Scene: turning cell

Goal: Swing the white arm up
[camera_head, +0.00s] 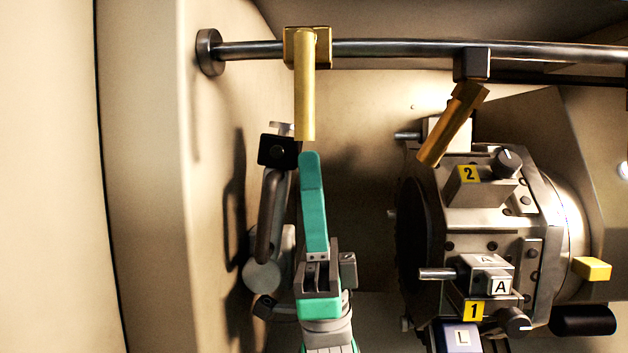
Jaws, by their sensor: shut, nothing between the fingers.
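No plainly white arm shows. A gold arm (305,95) hangs straight down from a gold block on the steel rail. A second, darker gold arm (450,125) hangs tilted from a dark block farther right, its lower end to the left. My gripper (311,160) points up with its teal fingers closed together and empty. Its tip is just below the lower end of the straight gold arm; whether they touch I cannot tell. Left of the fingers, a grey curved bar (270,215) runs down from a black block (277,151) towards a pale round part (262,275).
The steel rail (400,49) crosses the top. A tool turret (490,220) with labels 1, 2 and A and protruding tools fills the right. A beige wall (150,180) bounds the left. A gap lies between my gripper and the turret.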

